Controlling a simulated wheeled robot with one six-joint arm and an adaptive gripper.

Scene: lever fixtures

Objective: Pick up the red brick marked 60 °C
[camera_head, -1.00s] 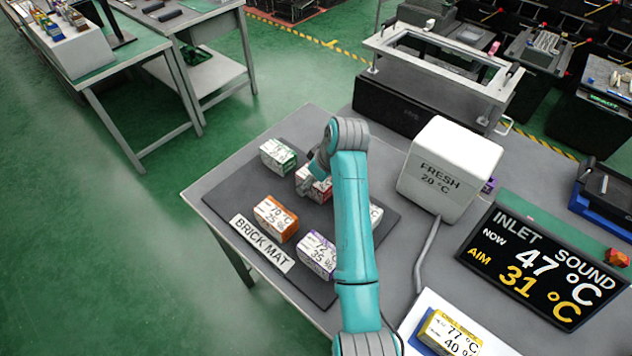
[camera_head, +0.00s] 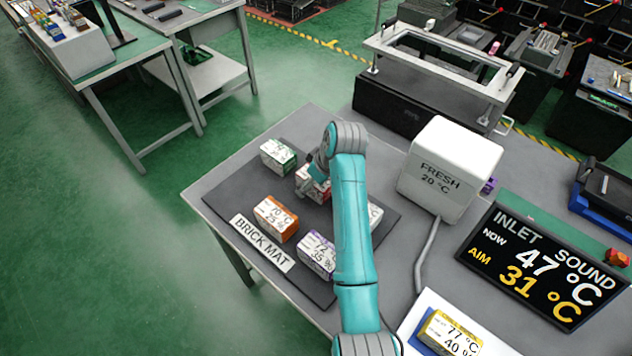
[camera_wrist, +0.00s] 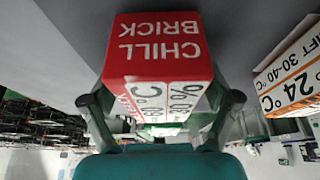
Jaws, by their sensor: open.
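The red brick (camera_head: 320,192) sits at the back of the brick mat (camera_head: 222,189), partly hidden by my gripper (camera_head: 305,183). In the wrist view the red brick (camera_wrist: 155,52) shows a red face with upside-down "CHILL BRICK". White label faces carry °C and % marks; the temperature number is not clearly readable. My gripper (camera_wrist: 163,103) is open, with one finger at each side of the brick's near end. I cannot tell whether either finger touches it.
A green brick (camera_head: 278,155), an orange brick (camera_head: 275,218) and a purple brick (camera_head: 318,252) stand close by on the mat. Another brick (camera_head: 376,214) is half hidden behind my arm. A white "FRESH 20 °C" box (camera_head: 450,170) and a display (camera_head: 540,265) stand to the right.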

